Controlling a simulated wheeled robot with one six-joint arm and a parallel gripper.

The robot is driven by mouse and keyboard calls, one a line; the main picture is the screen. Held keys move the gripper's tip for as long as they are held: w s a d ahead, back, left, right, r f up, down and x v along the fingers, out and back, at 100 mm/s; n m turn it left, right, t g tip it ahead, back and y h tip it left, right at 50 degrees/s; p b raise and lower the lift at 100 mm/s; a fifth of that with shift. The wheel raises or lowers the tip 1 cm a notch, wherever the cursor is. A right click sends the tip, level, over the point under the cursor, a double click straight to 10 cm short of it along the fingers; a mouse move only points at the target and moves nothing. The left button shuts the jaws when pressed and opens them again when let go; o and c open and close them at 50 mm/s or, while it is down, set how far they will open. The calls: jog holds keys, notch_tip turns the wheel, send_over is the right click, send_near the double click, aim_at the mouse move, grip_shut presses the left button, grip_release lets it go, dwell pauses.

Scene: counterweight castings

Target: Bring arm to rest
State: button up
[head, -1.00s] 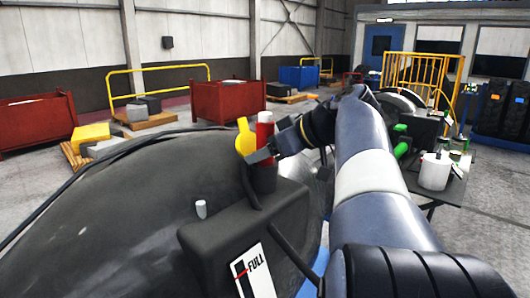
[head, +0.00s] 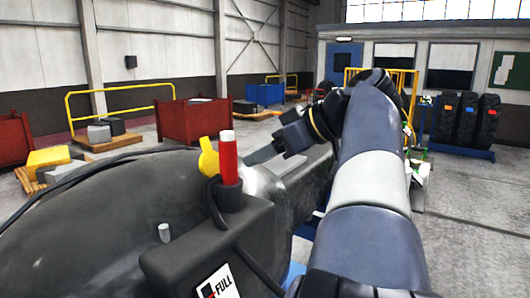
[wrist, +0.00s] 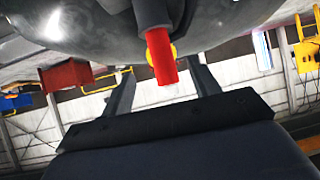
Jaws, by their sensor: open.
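My gripper (head: 256,154) is open and empty, with its fingers just to the right of an upright red cylinder (head: 229,158) in the head view. The cylinder has a pale top and stands in a black socket on a dark box (head: 215,245) marked "FULL". The gripper appears apart from the cylinder. My arm reaches forward through the right half of the head view.
A large dark rounded casting (head: 90,215) fills the lower left, with a small pale peg (head: 164,233) close by. Red bins (head: 190,120), yellow rails and pallets stand farther back. Grey floor (head: 480,215) is open at right.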

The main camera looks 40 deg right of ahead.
aim_at(236, 164)
jog(key=x, duration=1)
jog(key=shift+w+a+f, duration=0.15)
jog(key=shift+w+a, duration=0.05)
jog(key=shift+w, duration=0.05)
jog(key=shift+w+p, duration=0.15)
jog(key=shift+p, duration=0.3)
jog(key=shift+r, duration=0.35)
jog(key=shift+f, duration=0.1)
